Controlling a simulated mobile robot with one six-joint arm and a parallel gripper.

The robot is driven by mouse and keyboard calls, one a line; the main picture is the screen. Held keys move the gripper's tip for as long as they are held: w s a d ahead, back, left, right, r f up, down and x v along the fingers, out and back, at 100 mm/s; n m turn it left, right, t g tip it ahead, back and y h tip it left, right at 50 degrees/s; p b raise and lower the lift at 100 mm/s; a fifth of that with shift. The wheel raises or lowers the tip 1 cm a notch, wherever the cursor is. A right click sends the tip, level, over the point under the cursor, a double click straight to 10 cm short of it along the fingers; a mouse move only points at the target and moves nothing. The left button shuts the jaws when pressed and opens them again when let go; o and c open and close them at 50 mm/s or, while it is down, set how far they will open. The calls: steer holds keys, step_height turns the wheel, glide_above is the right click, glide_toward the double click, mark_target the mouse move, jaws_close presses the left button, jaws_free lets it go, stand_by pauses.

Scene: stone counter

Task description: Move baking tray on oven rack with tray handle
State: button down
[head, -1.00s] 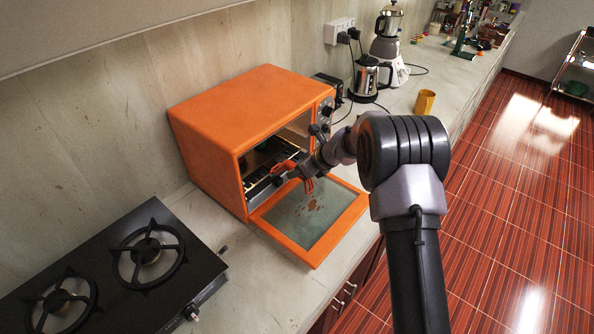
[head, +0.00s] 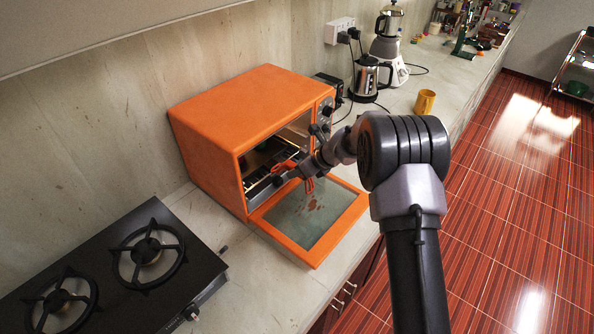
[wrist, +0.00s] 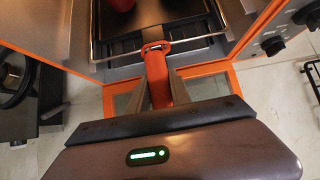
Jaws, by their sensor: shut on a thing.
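The red tray handle (wrist: 158,76) is between the fingers of my gripper (wrist: 159,92), which is shut on it. Its looped far end meets the front edge of the dark baking tray (wrist: 107,22) in the wrist view. A red item lies on the tray, cut off by the frame's top. The metal oven rack (wrist: 198,44) shows around the tray's front; exact contact between handle and tray is unclear. In the head view my gripper (head: 301,173) is at the oven's mouth, above the lowered door, with the red handle (head: 285,165) reaching inwards.
The orange oven (head: 240,115) stands against the wall with its glass door (head: 312,215) folded down. A black gas hob (head: 120,270) is at left. A kettle (head: 367,78) and an orange mug (head: 425,101) stand farther along the counter.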

steer(key=shift+f, duration=0.1)
steer(key=shift+s+d+f+b, duration=0.1)
steer(key=shift+s+d+b, duration=0.65)
steer(key=shift+s+d, duration=0.25)
steer(key=shift+s+d+b, duration=0.6)
steer(key=shift+s+d, duration=0.2)
steer(key=shift+d, duration=0.3)
steer(key=p+v, duration=0.4)
steer(key=v, duration=0.7)
steer(key=shift+s+d, duration=0.2)
steer(key=shift+s, duration=0.05)
